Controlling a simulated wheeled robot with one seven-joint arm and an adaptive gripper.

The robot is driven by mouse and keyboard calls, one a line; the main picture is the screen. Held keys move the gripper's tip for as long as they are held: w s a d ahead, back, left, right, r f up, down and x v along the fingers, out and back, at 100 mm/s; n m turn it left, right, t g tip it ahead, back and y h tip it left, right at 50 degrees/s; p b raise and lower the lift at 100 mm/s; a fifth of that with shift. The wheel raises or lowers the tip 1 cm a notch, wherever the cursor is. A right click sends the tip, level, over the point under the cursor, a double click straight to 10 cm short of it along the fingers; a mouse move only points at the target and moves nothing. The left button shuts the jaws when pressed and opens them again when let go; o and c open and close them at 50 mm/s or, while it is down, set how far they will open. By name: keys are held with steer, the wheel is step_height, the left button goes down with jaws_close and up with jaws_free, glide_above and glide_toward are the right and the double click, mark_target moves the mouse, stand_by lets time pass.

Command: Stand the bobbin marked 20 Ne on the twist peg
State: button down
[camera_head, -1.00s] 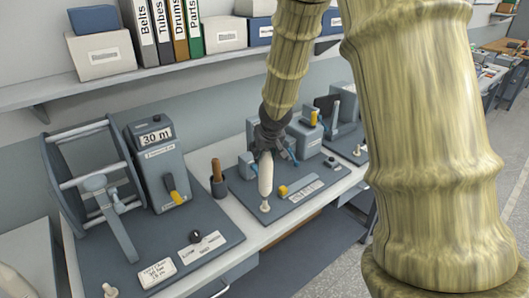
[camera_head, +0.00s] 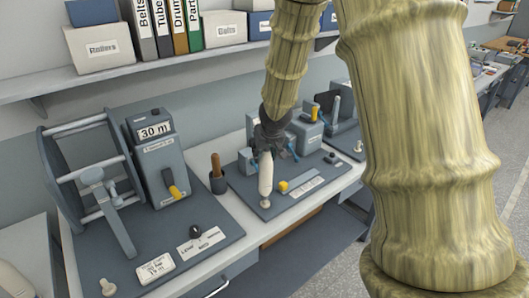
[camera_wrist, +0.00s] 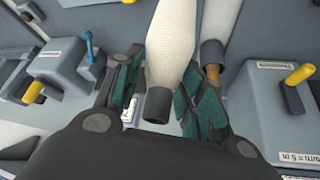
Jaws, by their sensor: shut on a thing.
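A white, yarn-wound bobbin (camera_head: 266,175) stands nearly upright in my gripper (camera_head: 267,148), its lower end close to a pale round peg (camera_head: 265,203) on a grey plate. I cannot tell whether the bobbin touches the peg or hangs just over it. In the wrist view my gripper (camera_wrist: 165,85) is shut, its green-padded fingers on either side of the bobbin (camera_wrist: 172,42). The bobbin's dark tube end (camera_wrist: 158,105) points toward the camera. No marking on the bobbin is readable.
A yellow knob (camera_head: 283,187) and a label plate sit right of the peg. A dark cup with a brown handle (camera_head: 217,180) stands to the left. The reel (camera_head: 100,185) and its 30 m box (camera_head: 157,150) are farther left. Another pale peg (camera_head: 107,287) is at the front left.

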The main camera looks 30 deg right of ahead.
steer(key=shift+f+b, duration=1.05)
steer(key=shift+f, duration=0.25)
steer(key=c, duration=0.8)
jaws_free()
steer(key=v, duration=1.1)
steer(key=shift+s+r, duration=0.1)
steer(key=shift+r, duration=0.05)
steer(key=shift+s+r, duration=0.15)
steer(key=shift+r, duration=0.1)
steer(key=shift+a, duration=0.1)
